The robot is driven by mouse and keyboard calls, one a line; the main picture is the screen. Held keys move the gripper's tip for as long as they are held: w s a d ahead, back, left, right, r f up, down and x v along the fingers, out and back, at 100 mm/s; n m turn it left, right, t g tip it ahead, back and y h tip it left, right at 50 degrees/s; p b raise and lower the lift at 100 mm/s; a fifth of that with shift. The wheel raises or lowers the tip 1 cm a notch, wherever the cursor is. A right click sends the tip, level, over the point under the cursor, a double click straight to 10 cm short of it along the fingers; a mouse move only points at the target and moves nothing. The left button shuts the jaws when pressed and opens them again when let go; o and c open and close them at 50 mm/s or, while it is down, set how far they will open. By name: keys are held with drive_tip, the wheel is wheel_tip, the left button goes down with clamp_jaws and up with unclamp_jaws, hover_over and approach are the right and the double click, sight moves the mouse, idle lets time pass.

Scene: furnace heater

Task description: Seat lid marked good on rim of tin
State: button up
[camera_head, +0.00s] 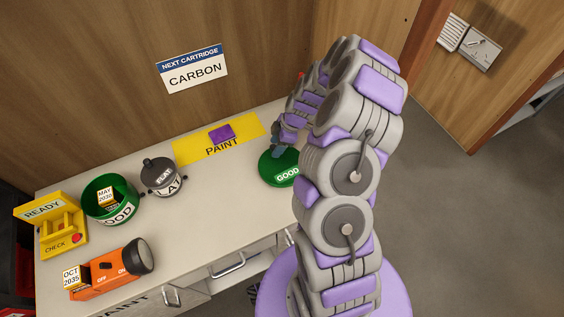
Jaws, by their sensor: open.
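The green lid marked GOOD (270,178) lies flat on the right part of the workbench. My gripper (276,149) is open, pointing down at the lid's back left part. The fingertips are small and partly hidden, so I cannot tell whether they touch the lid. My arm covers the lid's right side. A green round tin (94,208) with a GOOD label stands at the left of the bench, open at the top. A small block marked MAY 2020 (105,195) sits inside it.
A dark grey lidded pot marked FLAT (162,174) stands right of the tin. A yellow PAINT mat (190,150) holds a purple block (221,133). A yellow READY/CHECK box (50,226) and an orange flashlight (105,275) flank the tin. The bench middle is clear.

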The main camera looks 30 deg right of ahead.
drive_tip(key=shift+a+r, duration=0.15)
drive_tip(key=shift+a, duration=0.55)
drive_tip(key=c, duration=0.5)
drive_tip(key=shift+d, duration=0.1)
drive_tip(key=c, duration=0.3)
drive_tip(key=shift+d, duration=0.45)
clamp_jaws()
drive_tip(key=shift+a, duration=0.1)
